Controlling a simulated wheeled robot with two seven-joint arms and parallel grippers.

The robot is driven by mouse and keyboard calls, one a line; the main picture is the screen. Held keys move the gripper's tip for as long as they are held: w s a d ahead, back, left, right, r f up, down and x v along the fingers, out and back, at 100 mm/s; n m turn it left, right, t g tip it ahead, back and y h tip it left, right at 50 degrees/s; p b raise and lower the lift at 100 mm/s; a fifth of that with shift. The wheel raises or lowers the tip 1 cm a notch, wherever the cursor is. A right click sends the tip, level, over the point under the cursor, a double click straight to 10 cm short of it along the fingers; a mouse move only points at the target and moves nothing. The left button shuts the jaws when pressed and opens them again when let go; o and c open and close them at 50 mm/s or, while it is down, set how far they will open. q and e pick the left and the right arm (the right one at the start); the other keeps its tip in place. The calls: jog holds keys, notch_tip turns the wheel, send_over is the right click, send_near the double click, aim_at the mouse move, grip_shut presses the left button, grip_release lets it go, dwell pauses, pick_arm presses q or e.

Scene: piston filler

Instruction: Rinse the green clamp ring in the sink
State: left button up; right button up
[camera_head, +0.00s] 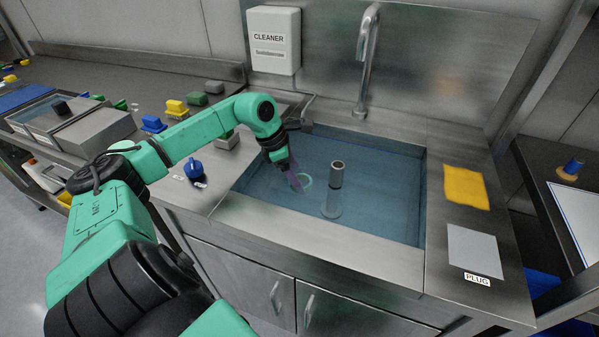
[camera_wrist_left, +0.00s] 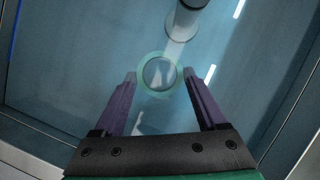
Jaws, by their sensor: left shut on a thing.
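The green clamp ring (camera_head: 311,181) is a thin pale-green ring in the sink (camera_head: 395,224), low in the bluish water. My left gripper (camera_head: 297,181) reaches down into the sink from the left, with its purple fingers shut on the ring. In the left wrist view the ring (camera_wrist_left: 142,79) sits between the two fingertips (camera_wrist_left: 158,77), with the sink floor visible through it. Whether the ring touches the floor cannot be told. My right gripper is not in view.
A grey standpipe (camera_head: 336,176) stands upright in the sink, right of the ring. The tap (camera_head: 367,60) rises behind, beside the CLEANER dispenser (camera_head: 273,40). A yellow cloth (camera_head: 465,187) and PLUG plate (camera_head: 473,252) lie on the right counter. A blue-topped item (camera_head: 194,170) stands left.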

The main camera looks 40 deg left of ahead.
pick_arm(q)
jog(key=shift+w+a+p, duration=0.2)
jog(key=shift+w+p, duration=0.3)
jog(key=shift+w, duration=0.1)
jog(key=shift+w+a+p, duration=0.15)
jog(key=shift+w+p, duration=0.35)
jog(key=shift+w, duration=0.05)
